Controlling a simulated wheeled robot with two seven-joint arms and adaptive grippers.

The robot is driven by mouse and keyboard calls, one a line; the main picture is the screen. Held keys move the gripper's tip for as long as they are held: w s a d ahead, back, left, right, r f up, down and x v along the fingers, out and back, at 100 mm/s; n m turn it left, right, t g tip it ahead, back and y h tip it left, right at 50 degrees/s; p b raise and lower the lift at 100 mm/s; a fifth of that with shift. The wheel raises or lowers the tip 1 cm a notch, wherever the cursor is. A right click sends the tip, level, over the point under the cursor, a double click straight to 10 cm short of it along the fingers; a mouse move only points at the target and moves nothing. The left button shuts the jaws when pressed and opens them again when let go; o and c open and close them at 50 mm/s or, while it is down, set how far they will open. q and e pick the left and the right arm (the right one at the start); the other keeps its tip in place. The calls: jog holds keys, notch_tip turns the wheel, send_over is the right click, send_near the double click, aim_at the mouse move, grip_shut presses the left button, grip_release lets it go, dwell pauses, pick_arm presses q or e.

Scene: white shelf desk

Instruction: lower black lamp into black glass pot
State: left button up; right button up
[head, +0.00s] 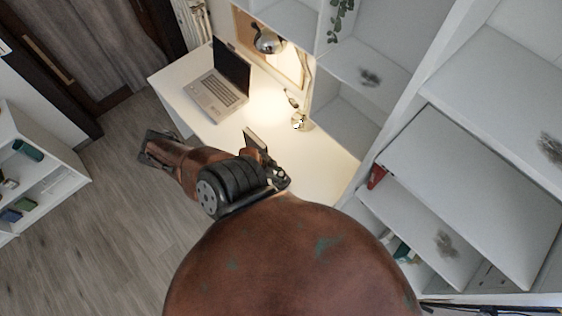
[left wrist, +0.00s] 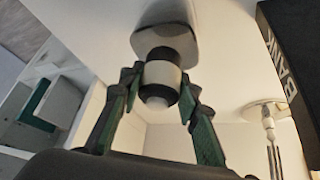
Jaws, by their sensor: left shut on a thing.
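My left gripper (head: 266,158) is over the white desk, mostly hidden behind my own arm in the head view. In the left wrist view the left gripper's two dark green fingers (left wrist: 160,112) close around a black-and-white cylindrical thing (left wrist: 161,76), seemingly the lamp. It has a white band, black parts and a pale tip. A grey rounded shape (left wrist: 165,40) shows behind it; I cannot tell whether it belongs to it. I cannot make out the black glass pot in either view. My right gripper is not in view.
The white desk (head: 318,148) holds an open laptop (head: 218,92) and a chrome desk lamp (head: 268,42), whose base (head: 301,122) is close by. White shelves (head: 385,50) rise on the right. A black block with white letters (left wrist: 285,50) is at the wrist view's upper right.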

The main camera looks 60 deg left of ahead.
pick_arm(q)
jog(key=shift+f+b, duration=0.95)
jog(key=shift+f, duration=0.9)
jog(key=shift+s+d, duration=0.1)
jog(key=shift+s, duration=0.05)
jog(key=shift+s+d+f, duration=0.1)
jog(key=shift+s+f, duration=0.05)
jog(key=o, duration=1)
jog(key=shift+o, duration=1.2)
jog(key=shift+a, duration=0.2)
